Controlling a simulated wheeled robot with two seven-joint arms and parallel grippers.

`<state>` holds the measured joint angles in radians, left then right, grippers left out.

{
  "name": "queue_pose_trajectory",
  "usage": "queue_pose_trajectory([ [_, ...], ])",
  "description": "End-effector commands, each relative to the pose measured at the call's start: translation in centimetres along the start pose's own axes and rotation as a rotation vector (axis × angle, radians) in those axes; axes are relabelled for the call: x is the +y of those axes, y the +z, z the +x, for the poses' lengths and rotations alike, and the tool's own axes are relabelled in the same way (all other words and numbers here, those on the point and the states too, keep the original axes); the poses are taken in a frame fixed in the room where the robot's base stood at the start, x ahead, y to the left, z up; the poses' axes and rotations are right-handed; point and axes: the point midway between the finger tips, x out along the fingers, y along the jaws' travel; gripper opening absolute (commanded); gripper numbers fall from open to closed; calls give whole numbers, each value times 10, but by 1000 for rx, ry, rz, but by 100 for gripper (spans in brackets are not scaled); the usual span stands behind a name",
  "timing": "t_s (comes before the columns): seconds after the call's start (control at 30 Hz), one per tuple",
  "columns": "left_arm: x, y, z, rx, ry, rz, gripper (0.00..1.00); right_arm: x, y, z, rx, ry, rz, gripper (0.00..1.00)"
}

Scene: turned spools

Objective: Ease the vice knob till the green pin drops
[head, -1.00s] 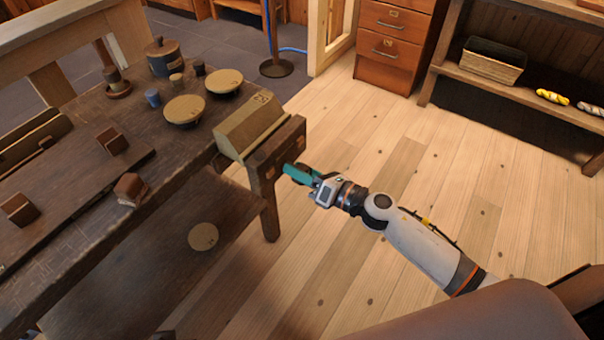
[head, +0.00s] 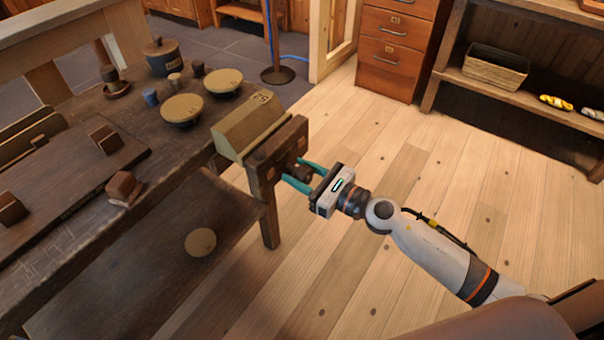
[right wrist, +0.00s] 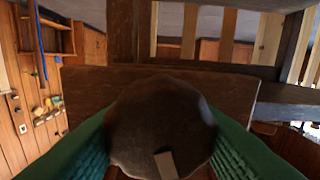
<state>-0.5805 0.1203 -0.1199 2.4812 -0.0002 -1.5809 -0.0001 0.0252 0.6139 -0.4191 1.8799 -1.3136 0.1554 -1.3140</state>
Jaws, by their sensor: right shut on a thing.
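The vice knob (head: 301,172) is a dark, rounded grip on the outer face of the wooden vice jaw (head: 262,174) at the bench end. My right gripper (head: 294,170) is shut on it, with one teal finger on each side. In the right wrist view the knob (right wrist: 160,118) fills the middle, a pale mark (right wrist: 165,164) near its lower edge, in front of the brown jaw (right wrist: 85,88). A tan block (head: 247,126) with a number on it sits behind the jaw. I cannot make out a green pin. My left gripper is not in view.
The dark workbench (head: 165,160) carries two round tan-topped pieces (head: 182,108), a lidded pot (head: 163,57) and small wooden blocks. A tan disc (head: 200,242) lies on the lower shelf. The plank floor right of the bench is clear around my arm.

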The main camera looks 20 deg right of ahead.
Motion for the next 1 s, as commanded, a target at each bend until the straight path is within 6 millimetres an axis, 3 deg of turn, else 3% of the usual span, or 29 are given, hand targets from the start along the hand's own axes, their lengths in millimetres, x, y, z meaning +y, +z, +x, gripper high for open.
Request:
queue_pose_trajectory([
  [0.57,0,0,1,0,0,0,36,0,-3,2,7,2,-35,19],
  [0.6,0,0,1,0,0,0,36,0,-3,2,7,2,-35,45],
  [0.7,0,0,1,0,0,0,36,0,-3,1,6,2,-35,62],
  [1.0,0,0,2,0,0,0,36,0,-1,0,2,1,-33,64],
])
